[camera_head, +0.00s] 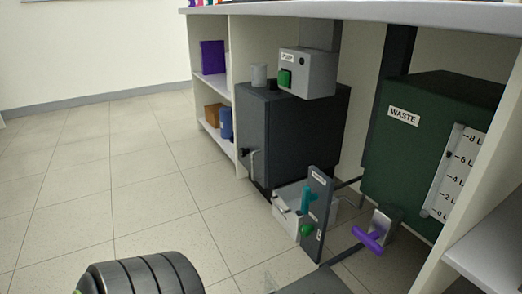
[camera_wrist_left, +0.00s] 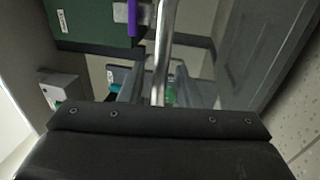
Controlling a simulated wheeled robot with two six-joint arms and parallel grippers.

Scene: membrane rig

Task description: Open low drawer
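In the left wrist view a shiny silver bar (camera_wrist_left: 162,50) runs down from the top edge and passes between the two grey fingers of my left gripper (camera_wrist_left: 158,88). The fingers stand apart with the bar between them; I cannot see contact. A flat grey panel (camera_wrist_left: 255,50) is at the right of that view. I cannot tell whether the bar is a drawer handle. My left gripper is hidden there; only a black ribbed arm part shows at the bottom. My right gripper is not seen.
A dark grey cabinet (camera_head: 300,140) carries a PUMP box (camera_head: 310,73). A green WASTE tank (camera_head: 425,140) stands right of it. A purple valve handle (camera_head: 370,240) and an upright labelled panel (camera_head: 317,215) stick out in front. The tiled floor (camera_head: 120,180) at left is clear.

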